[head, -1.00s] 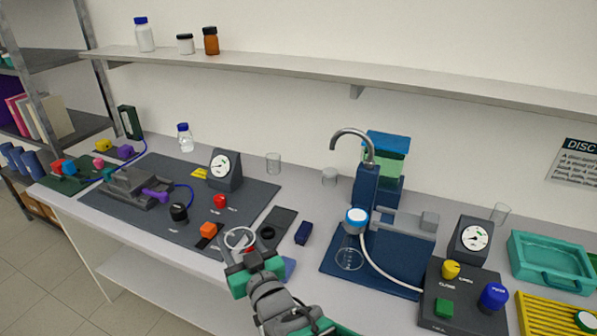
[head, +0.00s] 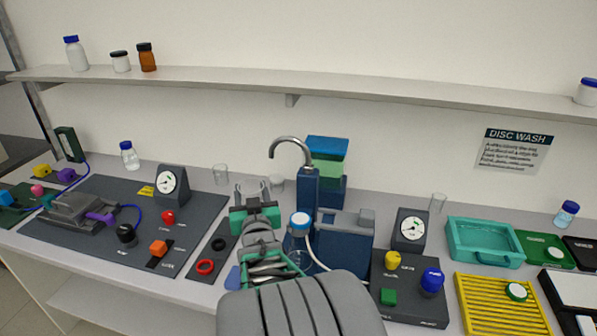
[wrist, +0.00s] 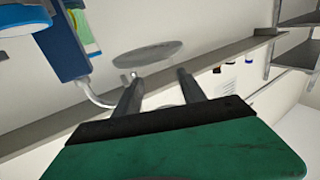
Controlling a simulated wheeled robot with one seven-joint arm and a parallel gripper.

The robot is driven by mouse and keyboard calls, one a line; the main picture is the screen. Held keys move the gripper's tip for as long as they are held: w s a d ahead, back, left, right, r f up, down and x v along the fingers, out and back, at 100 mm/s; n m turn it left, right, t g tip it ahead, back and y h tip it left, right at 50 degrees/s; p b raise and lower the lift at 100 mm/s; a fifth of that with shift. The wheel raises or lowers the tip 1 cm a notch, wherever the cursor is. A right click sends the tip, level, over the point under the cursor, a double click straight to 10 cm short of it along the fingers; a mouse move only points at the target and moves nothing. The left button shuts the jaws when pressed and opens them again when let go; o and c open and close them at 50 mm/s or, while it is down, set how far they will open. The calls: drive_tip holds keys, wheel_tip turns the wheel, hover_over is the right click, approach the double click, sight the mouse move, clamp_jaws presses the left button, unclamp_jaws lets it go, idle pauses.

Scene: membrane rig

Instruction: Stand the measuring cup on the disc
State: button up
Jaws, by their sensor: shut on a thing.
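My gripper (head: 256,207) is shut on the clear measuring cup (head: 252,187), which it holds above the bench just left of the tap. In the wrist view, the cup's grey round face (wrist: 148,54) shows beyond the two fingertips (wrist: 158,82); its clear wall is hard to make out. A pale, clear round outline (head: 299,260) lies under the blue-and-white head (head: 300,222) of the blue rig, partly hidden by my arm. A small white-and-green disc (head: 516,291) lies on the yellow rack. I cannot tell which of these is the task's disc.
The tap (head: 288,143) and blue rig (head: 345,240) stand close right of my gripper. A dark strip (head: 207,267) with rings lies left. A gauge (head: 411,230), control box (head: 408,295) and teal tray (head: 485,243) are further right. A shelf (head: 290,85) runs above.

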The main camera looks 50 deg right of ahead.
drive_tip(key=s+d+r+m+g+h, duration=0.2)
drive_tip(key=s+d+m+g+h, duration=0.15)
drive_tip(key=s+d, duration=0.55)
drive_tip(key=shift+n+y, duration=0.25)
drive_tip(key=shift+n, duration=0.1)
drive_tip(key=shift+w+d+f+b, duration=0.3)
drive_tip(key=shift+f+b, duration=0.15)
drive_tip(key=shift+f, duration=0.5)
drive_tip(key=shift+w+d+f+b, duration=0.25)
drive_tip(key=shift+d+f+b, duration=0.15)
drive_tip(key=shift+f, duration=0.6)
drive_tip(key=shift+w+d+f+b, duration=0.3)
drive_tip(key=shift+f+b, duration=0.15)
drive_tip(key=shift+f, duration=0.5)
drive_tip(key=shift+f+b, duration=0.45)
drive_tip(key=shift+b, duration=0.3)
drive_tip(key=shift+f+b, duration=0.2)
drive_tip(key=shift+b, duration=0.15)
drive_tip(key=o, duration=1.6)
drive_tip(key=b+v, duration=0.1)
drive_tip(key=v, duration=0.7)
drive_tip(key=shift+f+b, duration=0.1)
drive_tip(key=shift+b, duration=0.2)
